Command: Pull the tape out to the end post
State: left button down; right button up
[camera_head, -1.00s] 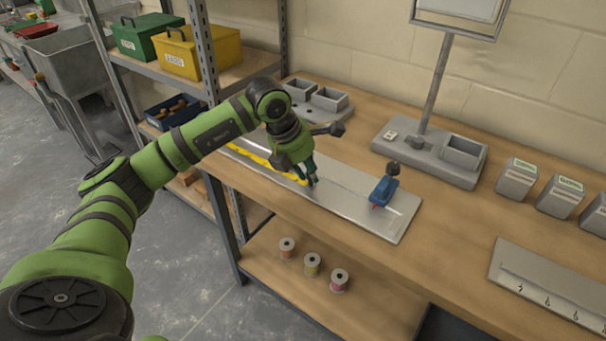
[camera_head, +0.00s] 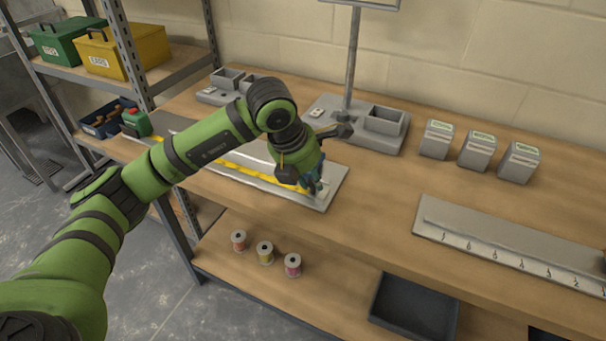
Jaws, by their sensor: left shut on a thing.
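A yellow tape (camera_head: 238,171) lies stretched along a grey board (camera_head: 337,178) on the bench, from the left towards the board's right end. A green thing with a red top (camera_head: 136,122), perhaps the tape's case, stands at the board's left end. My left gripper (camera_head: 314,190) is at the board's right end, shut on the tape's leading end, which its fingers mostly hide. The blue end post is largely hidden by the gripper; a little blue shows beside the fingers. I cannot tell whether tape and post touch. My right gripper is not in view.
A grey stand (camera_head: 384,138) with a pole is behind the gripper. Several grey boxes (camera_head: 436,140) stand along the back right. A numbered ruler board (camera_head: 500,250) lies at the right. Thread spools (camera_head: 265,252) and a dark tray (camera_head: 414,305) are on the lower shelf.

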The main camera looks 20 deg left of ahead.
pick_arm(q)
jog(key=shift+w+r, duration=0.15)
jog(key=shift+r, duration=0.1)
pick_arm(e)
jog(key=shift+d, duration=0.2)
pick_arm(q)
jog(key=c, duration=1.4)
grip_release()
jog(key=shift+o, duration=0.2)
jog(key=shift+f, duration=0.1)
jog(key=v, duration=1.2)
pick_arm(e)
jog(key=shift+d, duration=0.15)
